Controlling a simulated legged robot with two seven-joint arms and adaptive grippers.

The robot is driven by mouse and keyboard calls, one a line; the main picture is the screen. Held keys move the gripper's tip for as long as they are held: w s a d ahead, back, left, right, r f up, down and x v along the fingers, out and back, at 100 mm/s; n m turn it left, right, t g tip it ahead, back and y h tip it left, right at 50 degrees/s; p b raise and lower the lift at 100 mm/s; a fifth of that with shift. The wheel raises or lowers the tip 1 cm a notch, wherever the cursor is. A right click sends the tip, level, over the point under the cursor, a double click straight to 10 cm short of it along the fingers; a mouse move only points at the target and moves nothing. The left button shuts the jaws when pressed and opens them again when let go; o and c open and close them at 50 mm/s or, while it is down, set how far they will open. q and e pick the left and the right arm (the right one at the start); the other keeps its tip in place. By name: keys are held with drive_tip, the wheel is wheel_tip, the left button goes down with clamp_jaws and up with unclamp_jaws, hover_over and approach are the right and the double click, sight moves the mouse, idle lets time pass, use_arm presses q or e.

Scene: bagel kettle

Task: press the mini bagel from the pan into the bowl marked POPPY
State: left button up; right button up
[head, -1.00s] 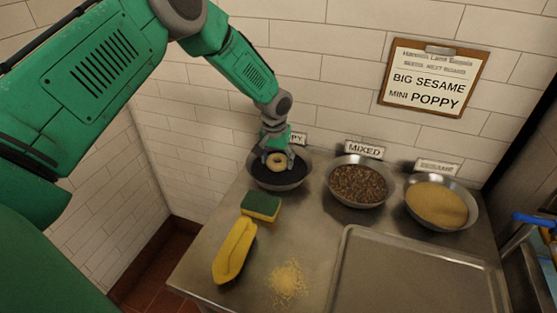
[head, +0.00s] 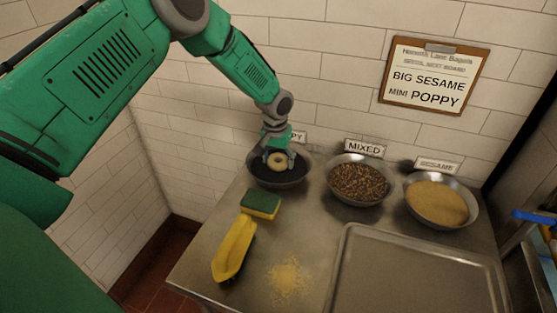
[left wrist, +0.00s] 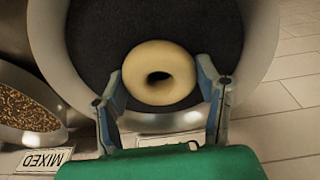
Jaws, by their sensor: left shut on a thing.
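The mini bagel (head: 278,161) is pale and ring-shaped. My left gripper (head: 278,163) is shut on it, one finger on each side, at the POPPY bowl (head: 282,184) of dark seeds at the back left. In the left wrist view the bagel (left wrist: 160,74) sits between the fingertips (left wrist: 163,85) in front of the black seeds (left wrist: 100,35). I cannot tell whether it touches the seeds. The arm partly hides the POPPY label (head: 298,137). My right gripper is not in view, and no pan with bagels shows.
The MIXED bowl (head: 358,184) and sesame bowl (head: 437,203) stand to the right. A sponge (head: 261,205), a yellow scoop-like object (head: 234,249) and spilled seeds (head: 288,277) lie in front. An empty tray (head: 347,262) is front right. A clipboard (head: 434,77) hangs on the wall.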

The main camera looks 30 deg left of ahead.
use_arm(q)
drive_tip(key=shift+d, duration=0.25)
drive_tip(key=shift+r, duration=0.1)
drive_tip(key=shift+a+r, duration=0.1)
drive_tip(key=shift+r, duration=0.15)
drive_tip(key=shift+a+r+p, duration=0.1)
drive_tip(key=shift+r+p, duration=0.65)
drive_tip(key=shift+p, duration=0.05)
wheel_tip(320, 180, up, 3)
drive_tip(key=shift+r+p, duration=0.2)
drive_tip(key=shift+p, duration=1.05)
drive_tip(key=shift+r+p, duration=1.65)
drive_tip(key=shift+r, duration=0.6)
